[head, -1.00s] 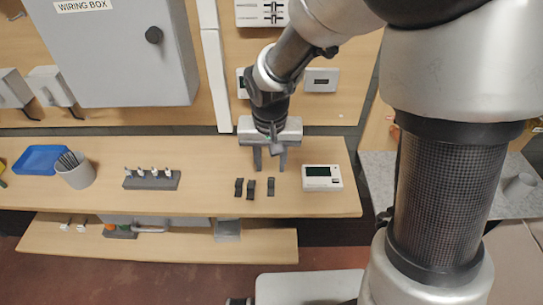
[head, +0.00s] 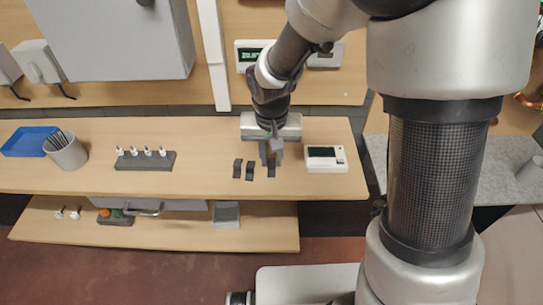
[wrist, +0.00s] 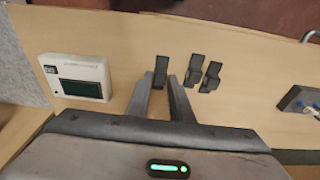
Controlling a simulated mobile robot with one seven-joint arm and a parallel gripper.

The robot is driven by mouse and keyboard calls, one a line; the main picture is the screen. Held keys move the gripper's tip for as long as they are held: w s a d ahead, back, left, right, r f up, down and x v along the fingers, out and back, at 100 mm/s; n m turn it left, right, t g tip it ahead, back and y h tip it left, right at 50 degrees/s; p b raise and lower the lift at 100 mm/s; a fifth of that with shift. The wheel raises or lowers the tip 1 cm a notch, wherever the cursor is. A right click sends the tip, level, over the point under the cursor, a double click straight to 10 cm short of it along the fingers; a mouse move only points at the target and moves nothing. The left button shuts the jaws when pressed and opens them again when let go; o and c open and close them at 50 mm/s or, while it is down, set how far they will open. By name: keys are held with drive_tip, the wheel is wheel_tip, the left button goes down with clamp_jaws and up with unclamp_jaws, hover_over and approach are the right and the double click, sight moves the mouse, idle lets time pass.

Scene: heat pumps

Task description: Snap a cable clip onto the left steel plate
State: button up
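Three small black cable clips lie on the wooden bench, two close together on the left, a clip (head: 237,169) and a clip (head: 250,170), and one clip (head: 271,172) apart on the right. My gripper (head: 272,160) points down just over the right clip. In the wrist view, my gripper (wrist: 161,80) has its fingers partly apart, with that clip (wrist: 161,71) lined up between the tips. I see a small gap and no clear contact. The other two clips also show in the wrist view. I cannot identify a left steel plate for certain.
A white device with a dark screen (head: 326,158) lies right of the clips. A grey rack with several small pegs (head: 145,161), a pen cup (head: 66,153) and a blue tray (head: 28,141) stand to the left. A lower shelf (head: 180,235) juts out below. A grey box (head: 110,40) hangs behind.

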sight(271, 164)
clamp_jaws()
drive_tip(key=shift+r, duration=0.15)
drive_tip(key=shift+r+p, duration=2.2)
drive_tip(key=shift+r, duration=0.65)
